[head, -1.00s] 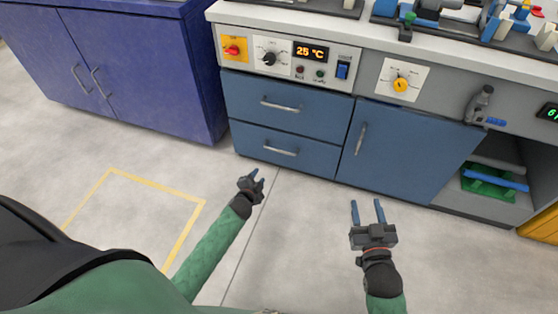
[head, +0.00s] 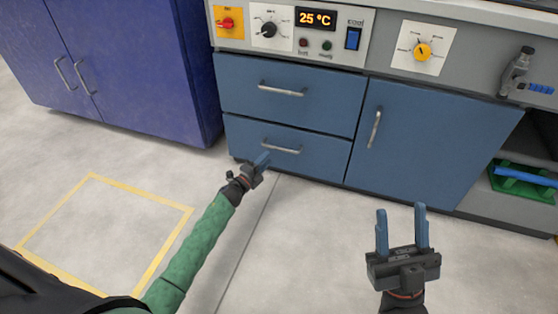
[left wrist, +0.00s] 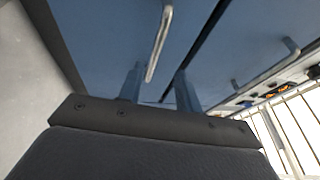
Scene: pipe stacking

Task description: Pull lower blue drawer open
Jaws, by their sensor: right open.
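The lower blue drawer (head: 318,158) is shut, flush with the cabinet front. Its silver bar handle (head: 282,147) is clear of my fingers in the head view. My left gripper (head: 262,159) is just in front of the drawer, below and left of the handle. In the left wrist view, my left gripper's two fingers (left wrist: 159,92) are spread apart. The lower handle (left wrist: 160,42) lines up with the gap between them, and I cannot tell how deep it lies. My right gripper (head: 402,232) is open and empty over the floor, in front of the cabinet door.
The upper blue drawer (head: 335,103) is shut above. A blue door (head: 430,145) with a vertical handle is to the right, and a dark blue cabinet (head: 130,70) stands at left. A control panel (head: 295,30) is above. The floor in front is clear, with a yellow outlined square (head: 150,195).

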